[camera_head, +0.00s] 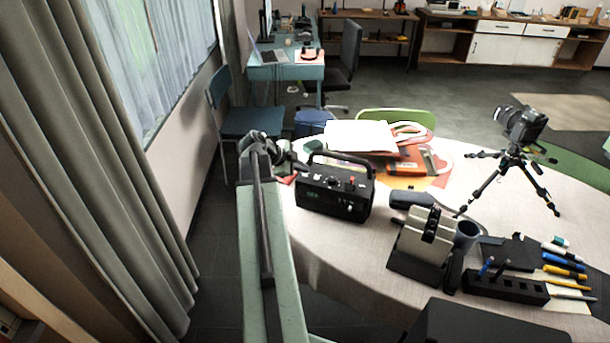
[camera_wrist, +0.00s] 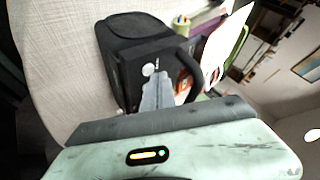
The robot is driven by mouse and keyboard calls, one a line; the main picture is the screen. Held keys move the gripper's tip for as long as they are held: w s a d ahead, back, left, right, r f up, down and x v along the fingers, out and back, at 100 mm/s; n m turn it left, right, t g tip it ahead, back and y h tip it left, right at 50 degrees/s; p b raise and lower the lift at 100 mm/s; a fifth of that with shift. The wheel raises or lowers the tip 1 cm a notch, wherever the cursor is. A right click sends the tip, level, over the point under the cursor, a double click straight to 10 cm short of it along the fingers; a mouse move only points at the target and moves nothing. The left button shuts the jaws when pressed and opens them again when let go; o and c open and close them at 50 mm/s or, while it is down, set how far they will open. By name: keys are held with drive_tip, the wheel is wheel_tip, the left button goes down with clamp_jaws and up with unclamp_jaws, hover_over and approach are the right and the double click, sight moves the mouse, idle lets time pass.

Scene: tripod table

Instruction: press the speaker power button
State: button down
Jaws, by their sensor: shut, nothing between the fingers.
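The speaker (camera_head: 331,202) is a black box with a carry handle, standing upright on the table's left part. Small light knobs, a red part and a greenish mark show on it; I cannot tell which is the power button. My gripper (camera_head: 298,166) is dark and shut, with nothing held. It is at the speaker's upper left back corner, beside the handle; whether it touches is unclear. In the wrist view a black box with a handle (camera_wrist: 190,62), likely the speaker, is partly covered by a grey shape and my pale green arm.
The round table (camera_head: 300,240) also holds a stack of papers and books (camera_head: 362,136) behind the speaker, a dark case (camera_head: 411,198) to its right, a grey stand (camera_head: 424,243), a pen holder (camera_head: 505,287) and a camera on a tripod (camera_head: 523,125). A curtain (camera_head: 110,170) hangs at left.

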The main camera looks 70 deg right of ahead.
sight(303, 176)
drive_tip(key=shift+f+b, duration=0.45)
idle(0.3)
drive_tip(key=shift+r, duration=0.15)
drive_tip(key=shift+r+p, duration=0.7)
drive_tip(key=shift+p, duration=0.15)
wheel_tip(303, 176, up, 5)
drive_tip(key=p, duration=0.5)
idle(0.3)
